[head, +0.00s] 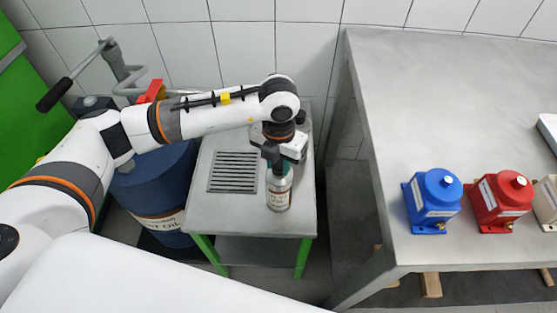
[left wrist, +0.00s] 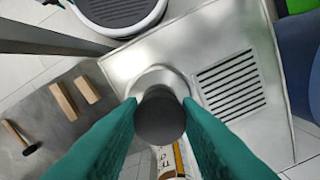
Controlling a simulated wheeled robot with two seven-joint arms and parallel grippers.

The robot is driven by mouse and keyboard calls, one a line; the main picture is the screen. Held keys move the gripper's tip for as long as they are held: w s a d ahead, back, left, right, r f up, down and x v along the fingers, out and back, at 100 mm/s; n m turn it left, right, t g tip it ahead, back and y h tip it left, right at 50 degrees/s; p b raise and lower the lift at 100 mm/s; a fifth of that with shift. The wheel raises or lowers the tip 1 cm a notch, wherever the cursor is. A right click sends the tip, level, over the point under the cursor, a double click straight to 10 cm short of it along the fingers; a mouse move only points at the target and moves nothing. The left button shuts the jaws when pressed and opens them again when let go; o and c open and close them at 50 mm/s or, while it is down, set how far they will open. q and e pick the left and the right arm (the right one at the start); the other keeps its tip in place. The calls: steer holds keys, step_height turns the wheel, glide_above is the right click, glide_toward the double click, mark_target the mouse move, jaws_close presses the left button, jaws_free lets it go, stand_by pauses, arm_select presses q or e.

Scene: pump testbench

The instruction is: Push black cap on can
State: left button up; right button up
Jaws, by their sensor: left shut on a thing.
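My left gripper (head: 280,165) is at the top of a silver can (head: 279,193) with a printed label, which looks upright near the front edge of a small metal table. In the left wrist view the teal fingers (left wrist: 160,112) are shut on a dark round cap (left wrist: 160,117). Part of a printed label (left wrist: 168,160) shows below the cap. The fingers hide the joint between cap and can, so I cannot tell whether the cap is seated. My right gripper is not in view.
The small table (head: 225,215) has a slotted grille (head: 233,172) left of the can. A blue oil drum (head: 155,190) stands to its left. A larger metal table (head: 430,110) at right holds blue (head: 433,199) and red (head: 500,200) pumps. A gap separates the tables.

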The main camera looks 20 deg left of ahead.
arm_select(q)
steer(key=shift+f, duration=0.1)
steer(key=o, duration=1.9)
steer(key=shift+r+p, duration=0.7)
steer(key=shift+r, duration=0.65)
steer(key=shift+r+p, duration=1.25)
steer(key=shift+r, duration=0.95)
